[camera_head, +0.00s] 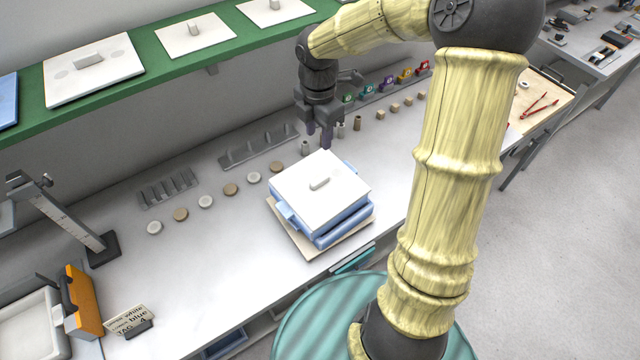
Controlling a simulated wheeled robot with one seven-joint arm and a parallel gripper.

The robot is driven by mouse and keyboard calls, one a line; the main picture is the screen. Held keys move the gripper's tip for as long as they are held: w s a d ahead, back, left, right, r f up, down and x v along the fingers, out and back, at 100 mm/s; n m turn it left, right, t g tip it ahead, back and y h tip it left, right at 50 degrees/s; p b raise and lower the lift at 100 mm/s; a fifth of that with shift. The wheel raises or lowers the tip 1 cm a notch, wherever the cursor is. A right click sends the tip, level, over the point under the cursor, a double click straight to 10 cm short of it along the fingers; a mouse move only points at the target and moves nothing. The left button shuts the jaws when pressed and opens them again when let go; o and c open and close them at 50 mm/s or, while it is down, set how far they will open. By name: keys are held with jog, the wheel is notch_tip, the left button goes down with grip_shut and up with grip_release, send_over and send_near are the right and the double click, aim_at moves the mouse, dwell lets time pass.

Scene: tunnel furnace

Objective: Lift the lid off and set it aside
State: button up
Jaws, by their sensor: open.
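A white square lid (339,190) with a small raised handle (319,183) lies flat on a blue box (345,224) on the bench. The box stands on a thin beige board (292,236). My gripper (318,140) points down, open and empty, just behind the lid's back edge in the picture. Its fingers appear apart from the lid and its handle. How high the fingertips are above the bench is hard to tell.
Small round discs (231,190) lie in a row left of the box. Grey racks (259,145) and small blocks (381,114) stand behind. A green shelf (155,48) carries more lids.

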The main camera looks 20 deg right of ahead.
jog(key=p, duration=0.1)
send_over(319, 179)
notch_tip(319, 179, down, 11)
jog(key=shift+a+r, duration=0.1)
jog(key=shift+d+f+p, duration=0.2)
jog(key=shift+f+p, duration=0.4)
jog(key=shift+f, duration=2.05)
jog(key=shift+c, duration=0.2)
